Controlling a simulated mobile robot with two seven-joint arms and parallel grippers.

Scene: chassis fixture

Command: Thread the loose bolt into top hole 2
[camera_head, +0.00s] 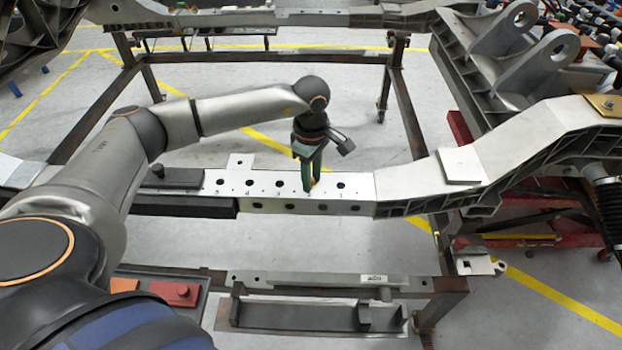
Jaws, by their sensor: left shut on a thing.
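My left gripper (311,187) points down with its green fingers at the top face of the pale chassis rail (360,196). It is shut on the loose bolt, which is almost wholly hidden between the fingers. The fingertips are over the spot in the row between two open top holes (278,184) and (341,185); the hole there is covered by the gripper. I cannot tell whether the bolt is in it. Small numbers beside the holes are too small to read surely. My right gripper is not in view.
More open holes lie along the rail to the left, and a row of holes is in its front face. A dark block (172,178) sits at the rail's left. A long tray (300,316) and red blocks (175,293) lie in front. The frame's middle is open floor.

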